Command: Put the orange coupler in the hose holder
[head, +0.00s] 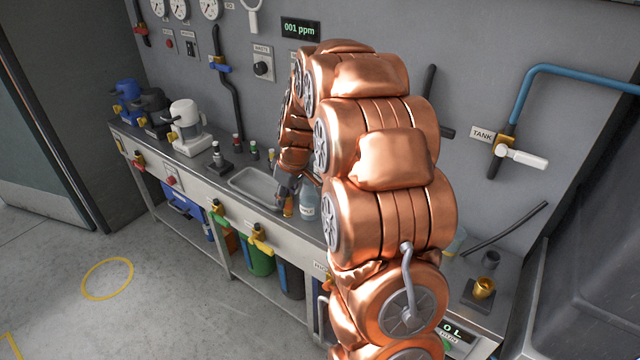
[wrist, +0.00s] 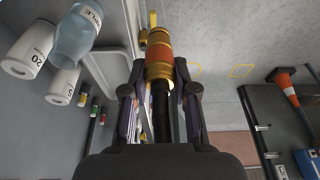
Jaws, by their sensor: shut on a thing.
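The orange coupler (wrist: 158,52) is a brass fitting with an orange band. In the wrist view it sits between the fingertips of my gripper (wrist: 160,72), which is shut on it. A black hose (wrist: 161,108) runs from it back between the fingers. In the head view my gripper (head: 285,188) is over the front of the bench, with the coupler (head: 288,207) small below it. A black block with a brass cup (head: 484,288) stands on the bench at right; I cannot tell if it is the hose holder. My arm hides the middle of the bench.
A clear bottle (head: 307,204) stands close to my gripper, right of a metal sink (head: 256,182). A white coffee-maker-like jug (head: 187,125) stands at left. The floor in front is open, with an orange cone (wrist: 288,88) in the wrist view.

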